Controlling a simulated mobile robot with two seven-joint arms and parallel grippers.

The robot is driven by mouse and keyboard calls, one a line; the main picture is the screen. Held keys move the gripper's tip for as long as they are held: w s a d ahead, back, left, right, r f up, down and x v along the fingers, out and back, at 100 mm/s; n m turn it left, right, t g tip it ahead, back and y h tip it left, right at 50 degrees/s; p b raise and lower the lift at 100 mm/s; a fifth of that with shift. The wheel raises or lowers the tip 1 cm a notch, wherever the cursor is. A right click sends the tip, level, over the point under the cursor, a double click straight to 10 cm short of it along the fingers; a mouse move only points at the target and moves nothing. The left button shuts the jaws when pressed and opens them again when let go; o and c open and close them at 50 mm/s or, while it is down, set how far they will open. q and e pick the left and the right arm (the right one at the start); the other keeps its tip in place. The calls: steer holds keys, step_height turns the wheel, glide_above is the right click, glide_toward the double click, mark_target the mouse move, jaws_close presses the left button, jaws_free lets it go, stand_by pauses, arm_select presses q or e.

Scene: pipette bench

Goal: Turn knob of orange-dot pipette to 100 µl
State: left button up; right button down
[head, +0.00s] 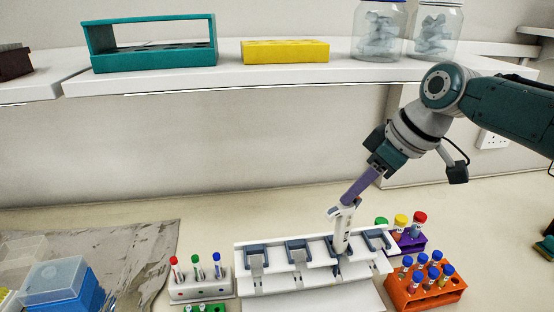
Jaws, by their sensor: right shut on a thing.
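A white pipette (341,228) stands slightly tilted at the white pipette rack (262,286) in the lower middle of the head view. My right gripper (352,198) comes down from the upper right, and its purple fingers are shut on the top end of this pipette. The knob is hidden or too small to make out between the fingers. I cannot see an orange dot or read the volume setting. The other dark-fronted slots of the rack show no pipette. My left gripper is not in view.
A tube rack with red, green and blue caps (201,287) stands left of the pipette rack. An orange tube rack (424,293) and a purple one (411,243) stand close on its right. A blue box (65,296) is at lower left. A shelf (250,75) crosses above.

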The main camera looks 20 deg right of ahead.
steer(key=shift+d+f+n+b, duration=0.1)
steer(key=shift+n+b, duration=0.5)
steer(key=shift+b, duration=0.55)
steer(key=c, duration=0.9)
jaws_free()
steer(key=shift+y, duration=0.3)
steer(key=p+v, duration=0.4)
steer(key=p, duration=0.1)
steer(key=p+v, duration=0.3)
steer(key=shift+w, duration=0.35)
